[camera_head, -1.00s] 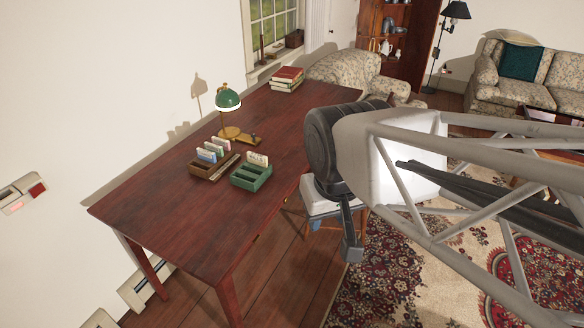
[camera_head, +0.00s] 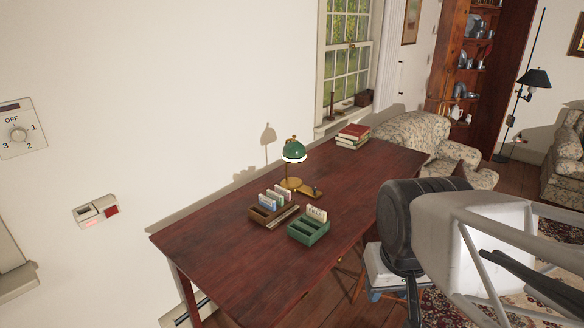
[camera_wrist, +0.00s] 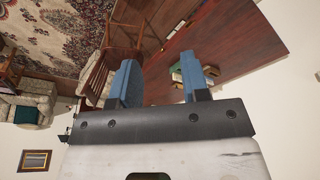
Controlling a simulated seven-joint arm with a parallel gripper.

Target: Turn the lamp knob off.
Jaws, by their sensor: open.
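A wall plate with a round knob (camera_head: 18,134) is at the far left of the head view, marked OFF at the top and 1, 2 and 3 around it. Which mark the knob points to is too small to tell. A desk lamp (camera_head: 295,151) with a green shade and brass base stands on the desk, its shade's underside bright. A small brass piece (camera_head: 311,192) lies beside its base. My gripper (camera_wrist: 158,62) shows two blue fingers apart with nothing held, in the wrist view. My arm is right of the desk, far from the wall knob and apart from the lamp.
The dark red desk (camera_head: 225,252) holds a brown tray (camera_head: 262,215), a green tray (camera_head: 309,233) and stacked books (camera_head: 353,134). A wall fitting with a red part (camera_head: 96,210) is below the knob. A chair (camera_wrist: 97,80) is close to my gripper.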

